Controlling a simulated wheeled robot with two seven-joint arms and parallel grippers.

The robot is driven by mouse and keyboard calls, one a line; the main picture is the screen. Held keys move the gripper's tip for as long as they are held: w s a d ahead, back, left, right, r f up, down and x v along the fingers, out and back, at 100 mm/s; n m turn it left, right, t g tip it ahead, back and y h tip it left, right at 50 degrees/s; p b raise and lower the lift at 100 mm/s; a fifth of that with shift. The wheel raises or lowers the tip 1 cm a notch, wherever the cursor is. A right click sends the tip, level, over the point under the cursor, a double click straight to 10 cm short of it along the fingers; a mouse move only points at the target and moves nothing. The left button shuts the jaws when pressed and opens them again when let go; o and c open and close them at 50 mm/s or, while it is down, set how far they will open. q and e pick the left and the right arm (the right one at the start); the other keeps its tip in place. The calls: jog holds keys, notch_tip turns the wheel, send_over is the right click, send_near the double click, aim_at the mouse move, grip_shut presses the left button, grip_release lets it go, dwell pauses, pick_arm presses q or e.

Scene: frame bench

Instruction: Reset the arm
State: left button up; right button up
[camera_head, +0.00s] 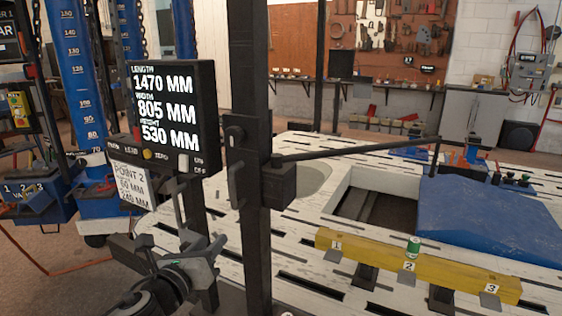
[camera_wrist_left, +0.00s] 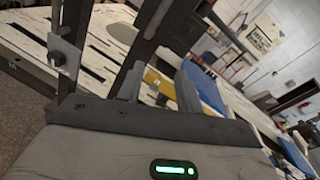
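A thin black measuring arm (camera_head: 360,149) reaches right from a dark block (camera_head: 279,186) on a tall black post (camera_head: 250,120). A short rod hangs from its far end, above the blue panel. My left gripper (camera_head: 182,248) is low, left of the post, and apart from the measuring arm in the picture. In the left wrist view, its two fingers (camera_wrist_left: 108,52) are spread with nothing visibly held between them. My right gripper is not in view.
A display (camera_head: 168,110) reads 1470, 805 and 530 MM; a "POINT 2" card (camera_head: 130,185) hangs below. A yellow beam (camera_head: 450,275) marked 1, 2, 3 carries a small green-and-white piece (camera_head: 414,246) near 2. A blue panel (camera_head: 500,215) lies on the slotted white bench (camera_head: 290,235).

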pick_arm(q)
jog(key=s+d+f+n+g, duration=0.2)
jog(key=s+f+n+g, duration=0.1)
jog(key=s+f+n, duration=0.8)
jog(key=s+d+f+n+g, duration=0.1)
jog(key=s+f+n+g, duration=0.2)
jog(key=s+f+n, duration=0.8)
jog(key=s+n, duration=0.3)
jog(key=n, duration=0.7)
jog(key=shift+s+d+f+g+y, duration=0.3)
jog(key=shift+s+d+f+y, duration=0.05)
jog(key=shift+s+f+y, duration=0.05)
